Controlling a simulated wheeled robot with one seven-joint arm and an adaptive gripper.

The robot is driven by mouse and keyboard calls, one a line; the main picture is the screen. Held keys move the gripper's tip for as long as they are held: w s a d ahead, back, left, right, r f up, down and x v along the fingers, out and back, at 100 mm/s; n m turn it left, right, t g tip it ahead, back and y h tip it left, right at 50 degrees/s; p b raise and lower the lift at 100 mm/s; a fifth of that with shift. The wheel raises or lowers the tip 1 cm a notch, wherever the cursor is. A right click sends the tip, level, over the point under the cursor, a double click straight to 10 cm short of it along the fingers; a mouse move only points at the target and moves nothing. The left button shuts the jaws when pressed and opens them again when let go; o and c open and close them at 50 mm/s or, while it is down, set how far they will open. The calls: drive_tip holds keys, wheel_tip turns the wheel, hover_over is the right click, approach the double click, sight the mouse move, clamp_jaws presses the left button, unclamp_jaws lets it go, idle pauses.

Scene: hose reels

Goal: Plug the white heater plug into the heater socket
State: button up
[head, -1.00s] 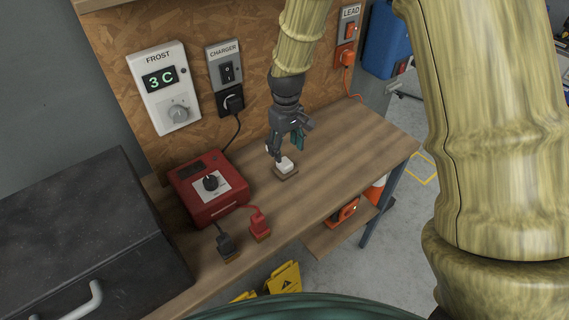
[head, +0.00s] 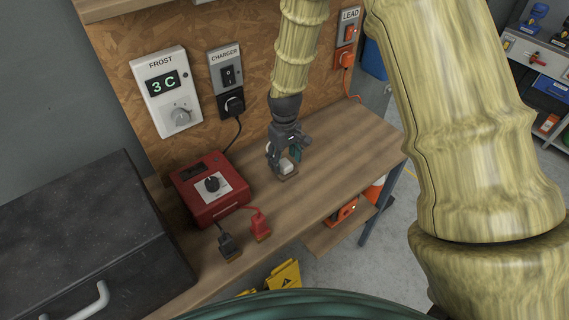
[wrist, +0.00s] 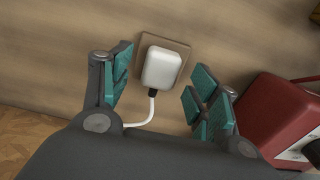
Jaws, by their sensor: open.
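The white plug (wrist: 161,68) stands on a small brown block (wrist: 178,45) on the workbench, with a white cord running from it toward my gripper's body. In the head view the white plug (head: 286,167) is partly hidden by my gripper (head: 283,162). My gripper (wrist: 160,90) is open, with one teal-padded finger on each side of the plug and gaps between pads and plug. No socket marked heater shows. The wall holds a socket labelled CHARGER (head: 232,102) with a black plug in it, and one labelled LEAD (head: 345,57) with an orange plug.
A red charger box (head: 209,188) stands on the bench left of my gripper, with black (head: 228,245) and red (head: 259,224) clamps in front. A FROST thermostat (head: 166,92) hangs on the wall. A dark case (head: 90,235) is at left. The bench (head: 350,160) is clear to the right.

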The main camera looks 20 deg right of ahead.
sight(285, 163)
drive_tip(key=shift+f, duration=0.6)
drive_tip(key=shift+c, duration=0.4)
drive_tip(key=c, duration=1)
drive_tip(key=shift+o, duration=0.2)
drive_tip(key=shift+r, duration=0.1)
wheel_tip(285, 163, up, 10)
drive_tip(key=b, duration=0.2)
drive_tip(key=shift+b, duration=0.3)
